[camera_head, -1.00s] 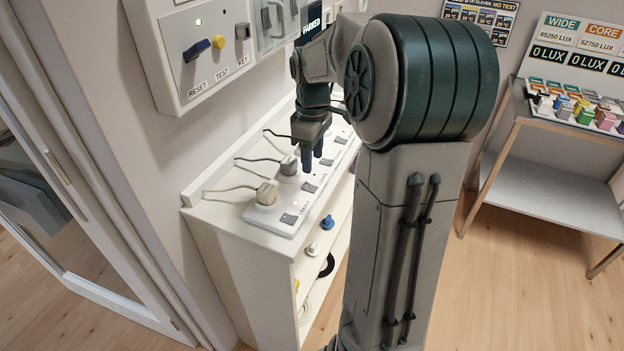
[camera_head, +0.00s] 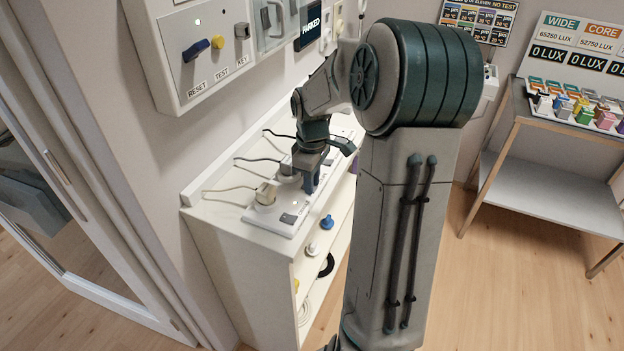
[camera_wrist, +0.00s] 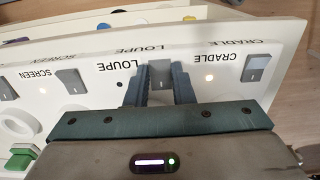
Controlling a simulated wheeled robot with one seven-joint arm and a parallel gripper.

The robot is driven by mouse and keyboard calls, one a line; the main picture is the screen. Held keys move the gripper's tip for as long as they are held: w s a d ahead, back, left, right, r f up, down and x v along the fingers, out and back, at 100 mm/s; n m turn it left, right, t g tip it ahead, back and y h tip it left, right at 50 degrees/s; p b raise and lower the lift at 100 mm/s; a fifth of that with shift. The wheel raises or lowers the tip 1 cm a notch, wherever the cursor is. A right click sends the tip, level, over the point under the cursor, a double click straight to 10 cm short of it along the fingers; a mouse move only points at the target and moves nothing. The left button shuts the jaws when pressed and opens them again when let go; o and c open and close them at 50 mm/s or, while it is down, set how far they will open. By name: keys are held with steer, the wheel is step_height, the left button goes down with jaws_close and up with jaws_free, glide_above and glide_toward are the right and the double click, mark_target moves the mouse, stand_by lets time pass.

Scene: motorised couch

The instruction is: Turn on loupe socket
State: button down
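The white socket strip (camera_head: 262,222) lies on top of the white shelf unit. In the wrist view the grey LOUPE rocker switch (camera_wrist: 160,74) sits between the two fingers of my gripper (camera_wrist: 161,82). The fingers are apart, one on each side of the switch; whether they touch it I cannot tell. The small LOUPE indicator (camera_wrist: 120,84) looks dark, while the CRADLE indicator (camera_wrist: 210,77) and the SCREEN indicator (camera_wrist: 42,89) are lit. In the head view my gripper (camera_head: 312,184) points down at the strip and hides the LOUPE switch.
The CRADLE switch (camera_wrist: 256,68) and SCREEN switch (camera_wrist: 71,81) flank the LOUPE one. Plugs such as the beige one (camera_head: 266,194) stand in the strip with cables to the wall. A wall panel (camera_head: 205,50) with RESET, TEST and KEY controls hangs above.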

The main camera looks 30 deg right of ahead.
steer(key=shift+a, duration=0.1)
steer(key=shift+w+a+r+g+h+p, duration=0.1)
steer(key=shift+w+g+h+p, duration=0.1)
steer(key=shift+g+h+p, duration=0.25)
steer(key=shift+w+a+g+h+p, duration=0.15)
steer(key=shift+g+h+p, duration=0.15)
steer(key=shift+g, duration=0.25)
steer(key=shift+w+g+h+p, duration=0.1)
steer(key=shift+g+h+p, duration=0.25)
steer(key=shift+g+h, duration=0.15)
steer(key=c, duration=1.2)
jaws_free()
steer(key=shift+c, duration=0.2)
steer(key=v, duration=1.3)
steer(key=shift+r, duration=0.35)
